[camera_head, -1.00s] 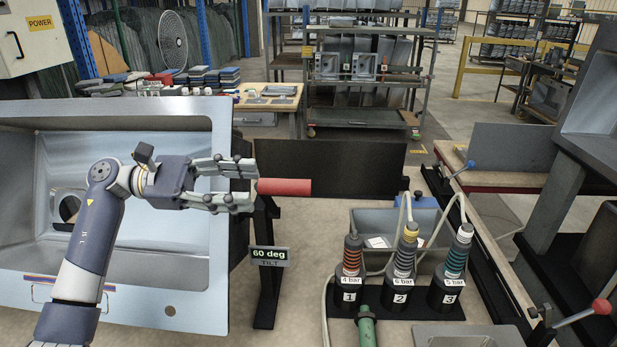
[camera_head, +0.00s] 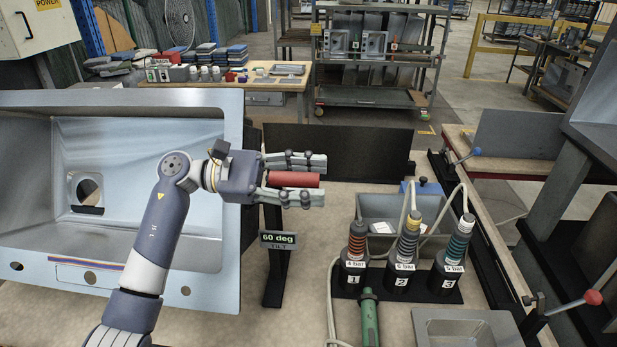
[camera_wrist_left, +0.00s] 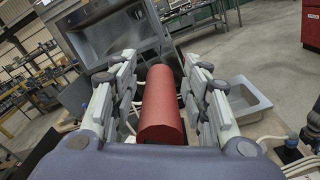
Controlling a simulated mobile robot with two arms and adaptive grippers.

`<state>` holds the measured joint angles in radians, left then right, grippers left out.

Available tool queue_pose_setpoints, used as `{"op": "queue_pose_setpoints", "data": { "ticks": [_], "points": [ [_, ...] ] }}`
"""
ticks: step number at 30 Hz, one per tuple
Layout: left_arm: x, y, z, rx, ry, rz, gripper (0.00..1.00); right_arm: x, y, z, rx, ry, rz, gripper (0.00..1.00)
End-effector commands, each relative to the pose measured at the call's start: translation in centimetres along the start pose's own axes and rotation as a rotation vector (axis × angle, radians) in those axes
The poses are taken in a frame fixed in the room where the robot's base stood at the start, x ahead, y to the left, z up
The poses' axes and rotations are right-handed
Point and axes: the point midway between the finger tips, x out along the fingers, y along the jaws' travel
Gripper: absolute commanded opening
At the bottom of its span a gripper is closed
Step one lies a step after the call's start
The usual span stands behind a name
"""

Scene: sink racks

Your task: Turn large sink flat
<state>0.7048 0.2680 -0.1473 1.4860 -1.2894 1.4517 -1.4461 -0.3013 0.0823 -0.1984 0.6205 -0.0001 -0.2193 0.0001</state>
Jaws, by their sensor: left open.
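The large sink (camera_head: 215,250) stands tilted at the left in the head view, its basin facing me. A sign (camera_head: 278,239) beside it reads "60 deg TILT". A red cylindrical handle (camera_head: 293,180) sticks out to the right of the sink. My left gripper (camera_head: 318,180) is open, with its fingers above and below the red handle. In the left wrist view the red handle (camera_wrist_left: 161,105) lies between the two open fingers, with a gap visible on either side. My right gripper is not in view.
Three numbered tools (camera_head: 402,262) stand in a black holder at the lower right, with hoses rising from them. A lever with a red knob (camera_head: 593,297) is at the far right. A dark panel (camera_head: 340,153) stands behind the handle.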

Motion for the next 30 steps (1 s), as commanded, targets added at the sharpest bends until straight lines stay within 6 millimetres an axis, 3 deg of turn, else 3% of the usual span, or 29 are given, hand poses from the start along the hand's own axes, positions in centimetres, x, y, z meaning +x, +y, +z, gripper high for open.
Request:
{"op": "queue_pose_setpoints", "data": {
  "ticks": [1, 6, 20, 26, 30],
  "points": [
    [0.0, 0.0, 0.0, 0.000, 0.000, 0.000, 0.38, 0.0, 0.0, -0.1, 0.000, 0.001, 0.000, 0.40],
    [0.0, 0.0, 0.0, 0.000, 0.000, 0.000, 0.00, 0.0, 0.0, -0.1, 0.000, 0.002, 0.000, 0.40],
    [-0.1, 1.1, 0.2, -0.046, -0.001, 0.003, 0.00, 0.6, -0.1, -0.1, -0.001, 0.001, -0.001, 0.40],
    [-0.2, 2.9, 0.6, -0.130, -0.002, 0.007, 0.00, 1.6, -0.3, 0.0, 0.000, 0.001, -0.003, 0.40],
    [-0.2, 5.2, 0.7, -0.236, -0.003, 0.009, 0.00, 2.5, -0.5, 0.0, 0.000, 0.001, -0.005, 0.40]
  ]
}}
